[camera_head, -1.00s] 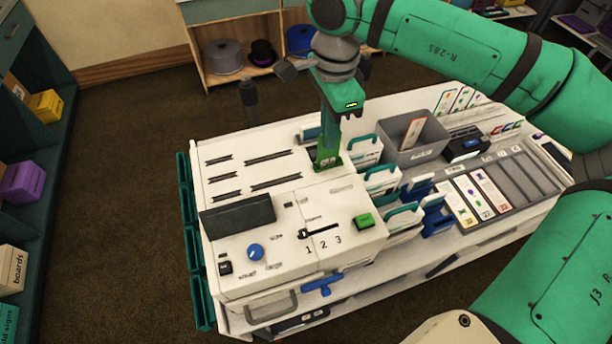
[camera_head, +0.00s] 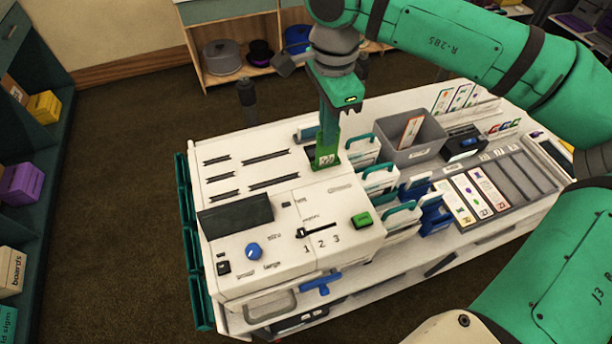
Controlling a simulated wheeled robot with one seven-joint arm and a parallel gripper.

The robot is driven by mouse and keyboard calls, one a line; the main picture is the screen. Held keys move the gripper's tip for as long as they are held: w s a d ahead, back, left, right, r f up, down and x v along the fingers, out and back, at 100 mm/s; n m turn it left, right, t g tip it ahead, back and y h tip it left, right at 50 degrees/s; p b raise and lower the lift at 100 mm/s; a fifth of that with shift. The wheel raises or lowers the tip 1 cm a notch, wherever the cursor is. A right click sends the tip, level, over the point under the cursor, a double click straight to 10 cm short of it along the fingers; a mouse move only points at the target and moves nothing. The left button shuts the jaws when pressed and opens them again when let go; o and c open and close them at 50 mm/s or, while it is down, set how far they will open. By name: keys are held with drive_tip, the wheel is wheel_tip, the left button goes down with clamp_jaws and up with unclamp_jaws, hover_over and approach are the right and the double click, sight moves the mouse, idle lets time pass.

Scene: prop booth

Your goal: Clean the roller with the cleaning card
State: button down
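My gripper (camera_head: 326,158) points down at the back right edge of a white machine (camera_head: 300,262), beside an upright white card or folder with a teal top. Its lower end is a long green piece with a small pale label near its bottom. I cannot tell whether its fingers are open or shut on something. The machine's top has a dark panel (camera_head: 236,215), a blue knob (camera_head: 253,251), a slider marked 1, 2, 3 (camera_head: 301,233) and a green button (camera_head: 361,221). I cannot make out the roller or clearly identify the cleaning card.
White folders with teal handles (camera_head: 380,178) stand right of the gripper. Behind them is a grey bin (camera_head: 418,152) holding a card. A grey tray (camera_head: 520,176) with printed cards lies at right. Slots (camera_head: 268,156) mark the white surface left of the gripper. A shelf (camera_head: 205,78) stands behind.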

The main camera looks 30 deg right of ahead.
drive_tip(key=shift+w+r, duration=0.1)
drive_tip(key=shift+r, duration=0.1)
drive_tip(key=shift+d+r, duration=0.1)
drive_tip(key=shift+r, duration=2.05)
